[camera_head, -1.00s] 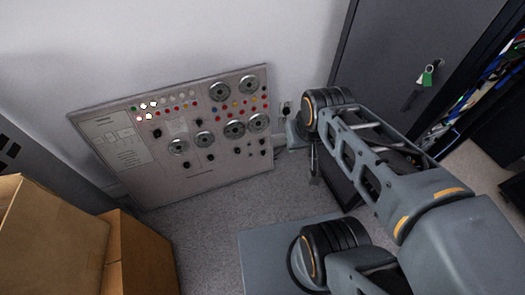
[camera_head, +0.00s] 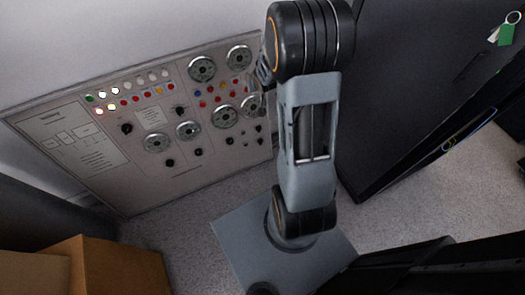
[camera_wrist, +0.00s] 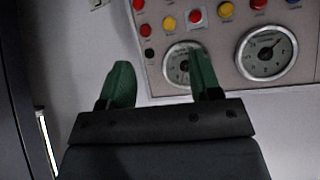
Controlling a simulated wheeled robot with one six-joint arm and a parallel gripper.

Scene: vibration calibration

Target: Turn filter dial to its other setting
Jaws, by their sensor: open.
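The control panel (camera_head: 100,178) leans against the wall at the left in the head view, with round dials, small black knobs and rows of coloured buttons. I cannot tell which knob is the filter dial; a black knob (camera_head: 126,128) sits left of the middle. My gripper (camera_wrist: 163,80) shows two green fingers, spread apart with nothing between them. In the wrist view its right finger overlaps a round dial (camera_wrist: 180,72); I cannot tell whether it touches. A second round dial (camera_wrist: 266,53) is to the right. In the head view, my arm hides most of the gripper near the panel's right edge.
A dark cabinet (camera_head: 400,110) with a hanging green key tag (camera_head: 506,34) stands right of the panel. Cardboard boxes (camera_head: 115,268) are at the lower left.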

